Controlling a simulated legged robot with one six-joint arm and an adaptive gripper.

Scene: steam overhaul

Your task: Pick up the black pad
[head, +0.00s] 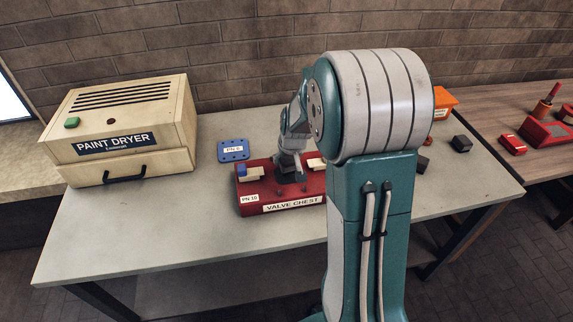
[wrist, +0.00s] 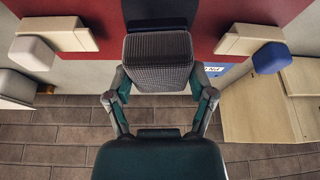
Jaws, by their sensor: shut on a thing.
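The black pad (wrist: 158,62) is a dark block with a fine ribbed face in the wrist view. My gripper (wrist: 159,82) is shut on it, with one finger at each side. In the head view my gripper (head: 289,158) points down over the red valve chest (head: 282,196), and a dark block shows beneath it. The chest also shows as a red surface in the wrist view (wrist: 204,28). A darker patch lies on the red beyond the pad. I cannot tell if the pad touches the chest.
Cream blocks and a blue cap (head: 241,169) sit on the chest. A blue PN 6 plate (head: 234,150) lies behind it. The paint dryer (head: 125,130) stands left. Dark blocks (head: 461,143) and an orange box (head: 445,104) are right. The table's front left is clear.

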